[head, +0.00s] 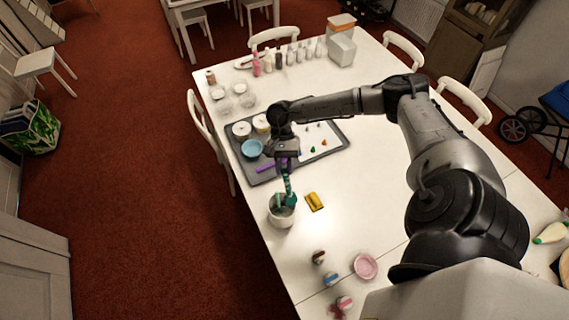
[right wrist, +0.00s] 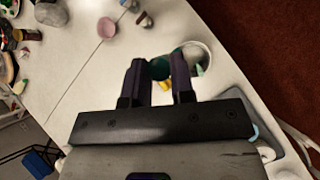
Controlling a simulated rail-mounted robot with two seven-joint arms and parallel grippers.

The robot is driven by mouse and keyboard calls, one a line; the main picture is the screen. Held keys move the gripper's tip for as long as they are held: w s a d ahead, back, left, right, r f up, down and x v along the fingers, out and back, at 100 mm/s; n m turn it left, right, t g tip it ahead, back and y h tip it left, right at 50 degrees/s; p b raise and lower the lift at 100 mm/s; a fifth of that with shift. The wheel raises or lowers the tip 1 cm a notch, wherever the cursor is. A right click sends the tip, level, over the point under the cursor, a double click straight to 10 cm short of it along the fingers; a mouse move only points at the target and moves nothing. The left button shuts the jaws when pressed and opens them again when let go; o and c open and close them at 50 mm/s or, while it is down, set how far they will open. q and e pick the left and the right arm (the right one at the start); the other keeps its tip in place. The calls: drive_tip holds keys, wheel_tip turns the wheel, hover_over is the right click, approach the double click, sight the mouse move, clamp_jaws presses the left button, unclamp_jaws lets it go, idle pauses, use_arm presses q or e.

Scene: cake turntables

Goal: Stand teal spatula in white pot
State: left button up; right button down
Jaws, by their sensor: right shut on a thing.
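The teal spatula (head: 288,184) hangs roughly upright below my right gripper (head: 285,162), which is shut on its upper part. Its lower end shows at the mouth of the white pot (head: 281,218); I cannot tell how deep it reaches or whether it touches the pot. In the right wrist view, the teal spatula (right wrist: 160,69) shows between the dark fingers of my right gripper (right wrist: 158,72). The white pot (right wrist: 208,50) is just beyond them, with teal-green showing inside it. My left gripper is not in view.
A grey tray (head: 262,178) with a blue bowl (head: 251,148) and a purple tool (head: 266,167) lies behind the pot. A yellow item (head: 314,201) lies right of the pot. A pink dish (head: 366,266) and small items stand nearer. The table edge is close left.

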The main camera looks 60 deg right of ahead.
drive_tip(key=b, duration=0.2)
hover_over(285, 197)
drive_tip(key=w+d, duration=0.1)
drive_tip(key=d, duration=0.1)
drive_tip(key=shift+f, duration=2.1)
drive_tip(key=shift+f+b, duration=0.55)
drive_tip(key=shift+f, duration=1.05)
drive_tip(key=shift+f+b, duration=0.95)
drive_tip(key=shift+b, duration=0.1)
wheel_tip(285, 197, down, 5)
drive_tip(key=b, duration=0.5)
drive_tip(key=shift+r, duration=0.1)
drive_tip(key=shift+f+b, duration=1.1)
drive_tip(key=shift+b, duration=0.2)
drive_tip(key=shift+w, duration=0.1)
